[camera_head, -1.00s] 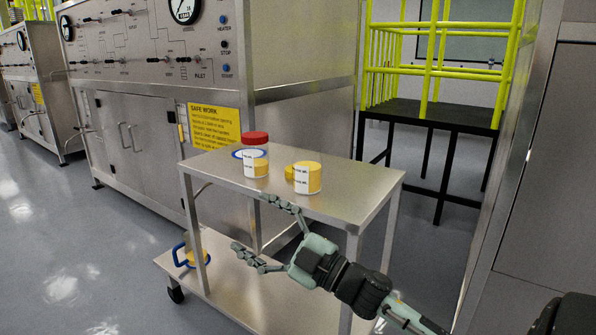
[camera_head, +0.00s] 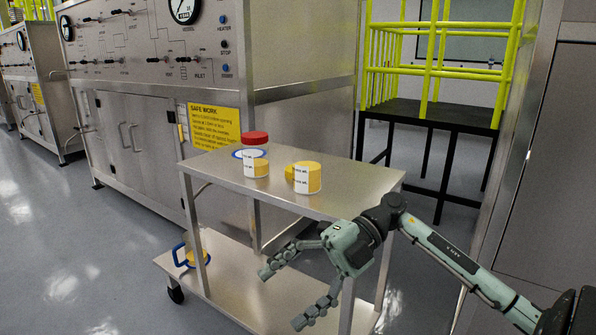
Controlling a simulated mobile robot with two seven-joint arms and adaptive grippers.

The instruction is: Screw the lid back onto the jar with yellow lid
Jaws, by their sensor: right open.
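A jar (camera_head: 307,180) with a white and yellow label stands upright on the cart's top shelf. A small yellow round piece (camera_head: 289,174), apparently the yellow lid, shows just behind its left side, partly hidden by the jar. I cannot tell whether the two touch. My right gripper (camera_head: 283,297) is open and empty, with its fingers spread. It is in front of the cart, lower in the picture than the jar and apart from it. My left gripper is not in view.
A red-lidded jar (camera_head: 255,139) stands left of the jar, beside a blue ring-shaped edge (camera_head: 238,154). The metal cart's top (camera_head: 350,192) is clear at the right. A blue-handled yellow object (camera_head: 190,257) lies on its lower shelf. A steel control cabinet (camera_head: 300,50) stands behind.

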